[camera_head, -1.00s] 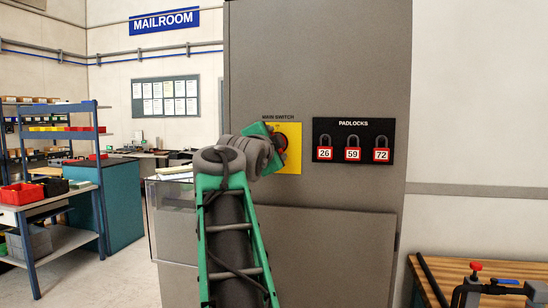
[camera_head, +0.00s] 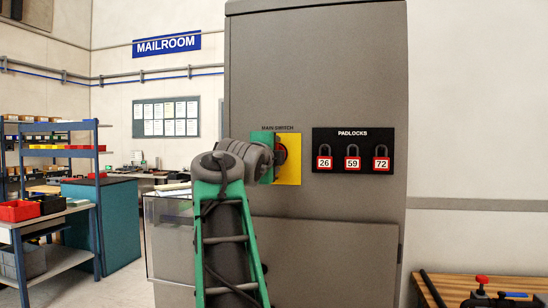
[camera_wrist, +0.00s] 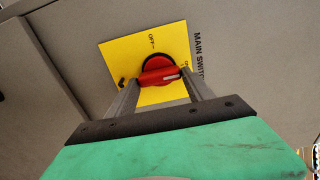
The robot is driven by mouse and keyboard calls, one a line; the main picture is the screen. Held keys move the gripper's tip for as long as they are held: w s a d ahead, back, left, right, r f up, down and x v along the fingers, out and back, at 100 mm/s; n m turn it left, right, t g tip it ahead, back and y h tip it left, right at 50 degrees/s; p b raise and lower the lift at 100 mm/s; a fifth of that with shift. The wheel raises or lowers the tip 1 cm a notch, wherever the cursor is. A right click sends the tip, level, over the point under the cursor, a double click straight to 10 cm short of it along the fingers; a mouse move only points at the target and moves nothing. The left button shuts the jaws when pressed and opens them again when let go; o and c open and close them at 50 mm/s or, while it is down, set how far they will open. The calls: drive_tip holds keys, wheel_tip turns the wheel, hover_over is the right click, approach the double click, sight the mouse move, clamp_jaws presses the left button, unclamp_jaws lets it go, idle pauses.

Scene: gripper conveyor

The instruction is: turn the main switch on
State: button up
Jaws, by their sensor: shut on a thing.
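The main switch is a red rotary handle (camera_head: 282,154) on a yellow plate (camera_head: 291,175) on the grey cabinet front. In the wrist view the red handle (camera_wrist: 160,76) lies nearly level between my two fingers. Its white mark points right, towards the MAIN SWITCH lettering and a small label that is partly hidden. The OFF label (camera_wrist: 151,40) is above the handle, away from the mark. My gripper (camera_wrist: 163,88) is shut on the handle, one finger at each end side. In the head view my gripper (camera_head: 274,156) covers the plate's left part.
A black padlock board (camera_head: 353,177) with three red padlocks hangs just right of the switch. A clear-sided bin (camera_head: 170,235) stands left of the cabinet. A wooden bench (camera_head: 455,287) is at lower right. Shelving (camera_head: 98,200) stands at far left.

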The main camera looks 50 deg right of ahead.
drive_tip(key=o, duration=1.4)
drive_tip(key=shift+c, duration=0.2)
